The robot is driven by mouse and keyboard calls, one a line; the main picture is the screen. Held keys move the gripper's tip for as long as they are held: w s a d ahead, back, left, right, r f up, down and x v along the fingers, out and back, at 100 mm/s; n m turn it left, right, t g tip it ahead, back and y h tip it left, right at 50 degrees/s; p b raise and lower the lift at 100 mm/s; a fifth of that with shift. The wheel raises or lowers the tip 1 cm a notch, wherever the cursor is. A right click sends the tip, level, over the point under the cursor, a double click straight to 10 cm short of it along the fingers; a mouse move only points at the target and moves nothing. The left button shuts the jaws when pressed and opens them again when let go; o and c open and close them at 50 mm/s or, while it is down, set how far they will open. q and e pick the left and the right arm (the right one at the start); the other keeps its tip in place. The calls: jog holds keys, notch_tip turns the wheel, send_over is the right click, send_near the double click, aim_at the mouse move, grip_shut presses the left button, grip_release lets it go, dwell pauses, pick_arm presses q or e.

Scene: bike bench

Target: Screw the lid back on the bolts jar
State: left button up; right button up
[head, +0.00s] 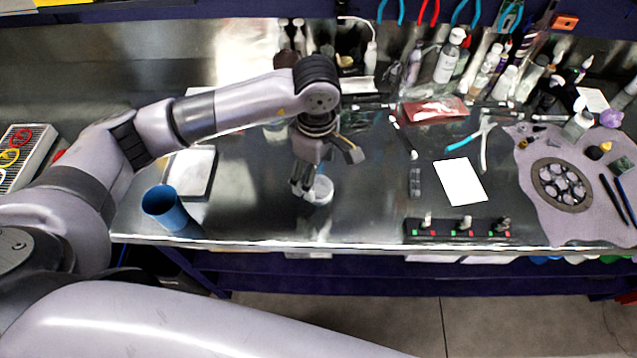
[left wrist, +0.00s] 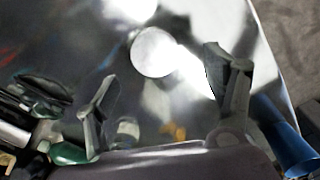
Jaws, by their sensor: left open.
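A small pale, see-through round jar (head: 320,191) stands on the metal bench near its front edge, partly behind my left gripper. In the left wrist view a round whitish disc (left wrist: 152,52) lies between and beyond the fingertips; I cannot tell whether it is the lid or the jar's top. My left gripper (head: 316,176) points down just over the jar. It is open, with its fingers apart and nothing between them, as the left wrist view (left wrist: 161,66) shows. No separate lid can be made out for sure. My right gripper is not in view.
A blue cup (head: 164,207) stands left of the jar, beside a grey flat pad (head: 192,173). To the right are a white card (head: 460,182), a black strip with knobs (head: 458,229) and pliers (head: 484,140). Bottles (head: 450,58) crowd the back. The bench around the jar is clear.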

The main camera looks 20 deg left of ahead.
aim_at(317, 186)
pick_arm(q)
jog(key=shift+f+p, duration=0.15)
jog(key=shift+p, duration=0.25)
jog(key=f+p, duration=0.1)
jog(key=f, duration=0.1)
jog(key=f+p, duration=0.1)
jog(key=shift+w+f, duration=0.35)
jog(key=shift+f, duration=0.55)
jog(key=shift+c, duration=0.2)
jog(key=c, duration=0.8)
